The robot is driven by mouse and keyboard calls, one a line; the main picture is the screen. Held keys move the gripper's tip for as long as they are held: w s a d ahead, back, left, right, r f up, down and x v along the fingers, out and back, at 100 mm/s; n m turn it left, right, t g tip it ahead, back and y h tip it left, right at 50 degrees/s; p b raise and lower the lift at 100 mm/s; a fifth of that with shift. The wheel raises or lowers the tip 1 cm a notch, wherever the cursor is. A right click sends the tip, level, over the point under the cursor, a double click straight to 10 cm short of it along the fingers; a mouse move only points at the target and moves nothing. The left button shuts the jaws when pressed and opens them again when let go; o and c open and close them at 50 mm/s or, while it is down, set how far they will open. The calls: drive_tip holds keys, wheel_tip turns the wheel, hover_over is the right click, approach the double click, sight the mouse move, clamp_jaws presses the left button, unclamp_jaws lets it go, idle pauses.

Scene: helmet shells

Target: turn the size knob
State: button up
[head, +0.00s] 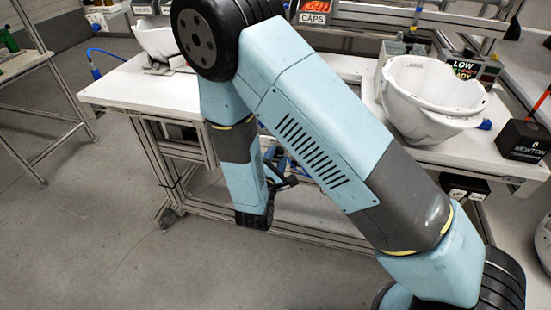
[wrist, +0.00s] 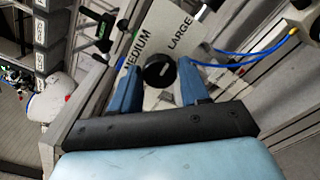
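The size knob (wrist: 160,74) is round and black, on a pale panel (wrist: 178,38) printed MEDIUM and LARGE, in the wrist view. My gripper (wrist: 157,80) is open, with one blue finger to the left of the knob and one to the right. Gaps show between the fingers and the knob, so it is not gripped. I cannot tell which size the knob points to. In the head view my arm hides the knob and panel.
A white workbench (head: 130,88) stands ahead. A large white helmet shell (head: 425,100) sits on its right part, with a black NEWTON box (head: 524,141) beside it. Another white shell (head: 153,40) is at the left. A blue cable (wrist: 245,62) runs right of the panel.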

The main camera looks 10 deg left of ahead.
drive_tip(key=c, duration=0.6)
drive_tip(key=shift+c, duration=0.2)
